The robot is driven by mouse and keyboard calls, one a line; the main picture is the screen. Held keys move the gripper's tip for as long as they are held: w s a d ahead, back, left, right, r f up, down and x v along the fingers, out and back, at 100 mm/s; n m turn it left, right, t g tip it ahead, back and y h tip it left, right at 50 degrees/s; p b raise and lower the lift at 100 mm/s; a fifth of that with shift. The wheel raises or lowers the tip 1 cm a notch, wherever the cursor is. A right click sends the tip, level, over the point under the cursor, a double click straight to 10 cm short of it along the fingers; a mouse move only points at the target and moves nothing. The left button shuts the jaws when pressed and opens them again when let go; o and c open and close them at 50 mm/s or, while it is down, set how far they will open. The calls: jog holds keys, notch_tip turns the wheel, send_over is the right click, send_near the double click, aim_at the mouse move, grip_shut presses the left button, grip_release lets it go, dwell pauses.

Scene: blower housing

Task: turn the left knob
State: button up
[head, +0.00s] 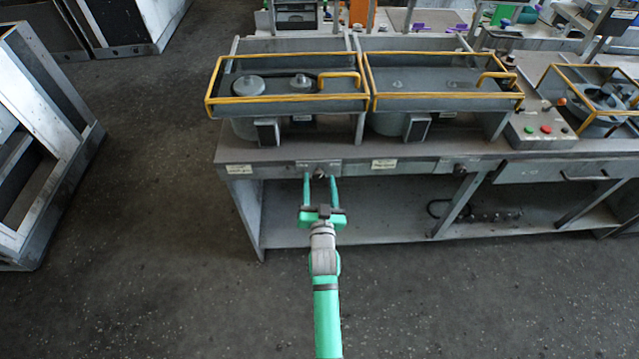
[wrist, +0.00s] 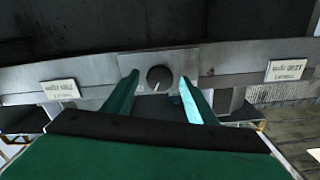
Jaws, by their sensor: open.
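The left knob (head: 320,172) is a small dark round knob on the front edge of the workbench, below the left yellow-framed housing. In the wrist view the knob (wrist: 160,78) is a dark disc with a light pointer line, on a grey metal plate. My gripper (head: 320,178) is open, with its two green fingers reaching toward the bench front. In the wrist view my gripper's fingers (wrist: 160,88) stand on either side of the knob, apart from it. I cannot tell how far the fingertips are from the plate. A second knob (head: 459,168) is farther right on the same edge.
Yellow-framed housings (head: 287,88) stand on the workbench (head: 300,152). A control box with red and green buttons (head: 537,129) is at the right. A drawer handle (head: 584,178) juts from the bench front. A metal frame (head: 45,130) stands at the left; the floor between is clear.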

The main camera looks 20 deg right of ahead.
jog(key=shift+c, duration=0.4)
jog(key=c, duration=1)
jog(key=n, duration=0.5)
jog(key=o, duration=1.1)
jog(key=v, duration=1)
jog(key=shift+s, duration=0.4)
